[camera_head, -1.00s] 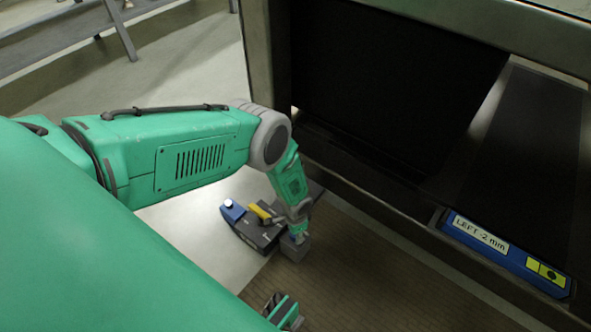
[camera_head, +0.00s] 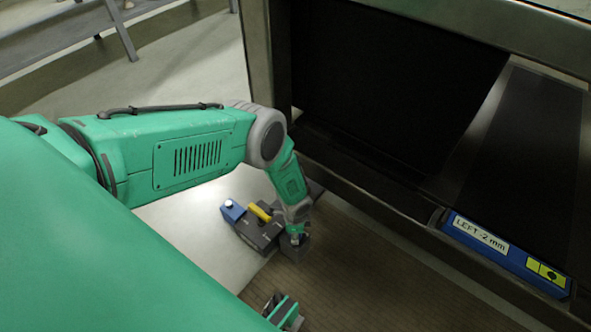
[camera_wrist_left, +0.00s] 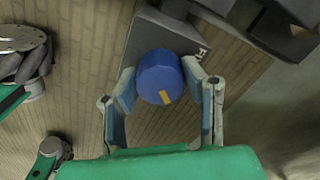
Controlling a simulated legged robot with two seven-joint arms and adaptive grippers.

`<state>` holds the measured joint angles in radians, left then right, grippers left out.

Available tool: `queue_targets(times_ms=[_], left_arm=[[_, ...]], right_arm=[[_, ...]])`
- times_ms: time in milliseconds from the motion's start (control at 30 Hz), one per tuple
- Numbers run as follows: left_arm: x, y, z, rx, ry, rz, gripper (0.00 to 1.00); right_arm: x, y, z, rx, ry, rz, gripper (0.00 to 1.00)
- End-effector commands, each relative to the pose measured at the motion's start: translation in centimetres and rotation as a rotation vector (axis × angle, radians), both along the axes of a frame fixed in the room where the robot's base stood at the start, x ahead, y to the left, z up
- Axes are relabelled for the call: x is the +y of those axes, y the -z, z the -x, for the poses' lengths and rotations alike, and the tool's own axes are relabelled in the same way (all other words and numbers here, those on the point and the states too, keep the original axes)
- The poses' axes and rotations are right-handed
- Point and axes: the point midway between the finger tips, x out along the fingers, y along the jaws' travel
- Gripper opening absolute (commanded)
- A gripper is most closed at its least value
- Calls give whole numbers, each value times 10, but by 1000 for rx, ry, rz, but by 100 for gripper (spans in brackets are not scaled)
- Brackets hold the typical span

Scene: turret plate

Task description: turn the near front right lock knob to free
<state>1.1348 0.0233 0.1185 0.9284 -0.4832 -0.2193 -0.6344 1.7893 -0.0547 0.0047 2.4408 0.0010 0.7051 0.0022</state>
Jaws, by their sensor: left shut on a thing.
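The blue knob (camera_wrist_left: 158,75) sits on a dark grey block (camera_wrist_left: 158,33), and a small yellow mark on its top is toward the palm in the left wrist view. My left gripper (camera_wrist_left: 160,82) is shut on this knob, with one blue-grey finger on each side. In the head view my left gripper (camera_head: 296,238) reaches down onto the grey block (camera_head: 295,253), and the knob is mostly hidden by it. White printing on the block shows partly beside the right finger. A green part with dark pieces at the bottom of the head view may be my right gripper (camera_head: 280,308).
A dark unit with a yellow bar (camera_head: 260,213) and a blue end (camera_head: 232,210) stands left of my gripper. A dark metal frame (camera_head: 375,200) rises on the right, with a blue label plate (camera_head: 505,255) reading LEFT -2 mm. Brown slatted floor (camera_head: 345,285) is open in front.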

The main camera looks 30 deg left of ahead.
Motion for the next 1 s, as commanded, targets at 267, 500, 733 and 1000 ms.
queue_targets(times_ms=[267,500,733,1000], left_arm=[[-1,0,-2,-7,2,3,9],[-1,0,-1,-5,1,2,58],[-1,-3,-1,-3,1,1,58],[-1,-37,-2,-2,3,0,58]], right_arm=[[0,0,0,0,0,0,40],[0,0,0,0,0,0,40],[0,1,1,-2,0,0,40],[0,0,1,-3,0,0,40]])
